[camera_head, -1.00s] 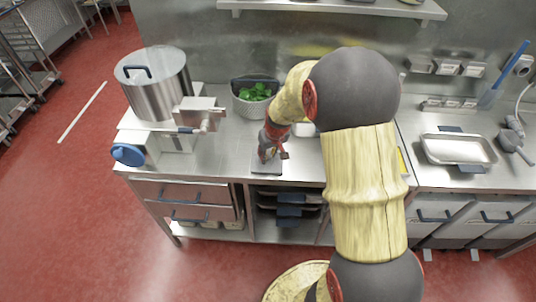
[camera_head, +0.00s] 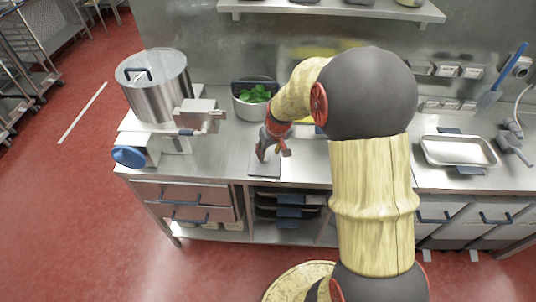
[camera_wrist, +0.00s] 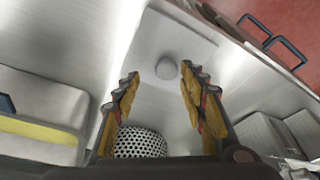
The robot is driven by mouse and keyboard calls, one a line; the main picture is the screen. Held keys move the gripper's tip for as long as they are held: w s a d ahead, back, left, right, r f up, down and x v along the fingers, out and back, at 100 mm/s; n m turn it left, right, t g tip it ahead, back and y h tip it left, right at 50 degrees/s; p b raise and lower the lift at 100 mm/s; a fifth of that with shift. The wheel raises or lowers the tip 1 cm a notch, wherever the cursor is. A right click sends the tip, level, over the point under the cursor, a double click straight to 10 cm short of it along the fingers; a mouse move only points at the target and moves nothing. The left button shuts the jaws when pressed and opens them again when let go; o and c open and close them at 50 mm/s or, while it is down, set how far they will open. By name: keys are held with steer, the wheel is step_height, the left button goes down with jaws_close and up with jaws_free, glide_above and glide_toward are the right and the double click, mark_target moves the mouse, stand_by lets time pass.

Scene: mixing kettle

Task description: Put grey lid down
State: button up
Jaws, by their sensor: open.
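The grey lid (camera_wrist: 160,48) is a flat, roughly square plate with a round knob (camera_wrist: 166,69). It lies on the steel counter by the front edge, and also shows in the head view (camera_head: 264,169) below my gripper (camera_head: 273,155). In the wrist view my gripper (camera_wrist: 160,76) is open, with the knob showing between its two fingertips and a gap on each side. The fingers do not hold the lid. How high the fingertips are above it is hard to tell.
A large lidded pot (camera_head: 158,86) stands at the left of the counter. A container with green leaves (camera_head: 254,97) stands behind my gripper. A shallow metal tray (camera_head: 459,151) is at the right. A perforated white object (camera_wrist: 140,143) shows between my fingers' bases.

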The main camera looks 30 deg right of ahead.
steer(key=s+a+r+p, duration=0.1)
steer(key=s+a+r, duration=0.15)
steer(key=r, duration=0.45)
steer(key=s+a+r, duration=0.2)
steer(key=s+r, duration=0.1)
steer(key=r, duration=0.4)
steer(key=s+a+r+t, duration=0.1)
steer(key=s+a+r, duration=0.4)
steer(key=s, duration=0.4)
steer(key=s+a+r+t, duration=0.1)
steer(key=s+a+r, duration=0.4)
steer(key=s, duration=0.5)
steer(key=shift+s+a+r+n, duration=0.3)
steer(key=shift+a+n, duration=0.1)
steer(key=shift+a, duration=0.05)
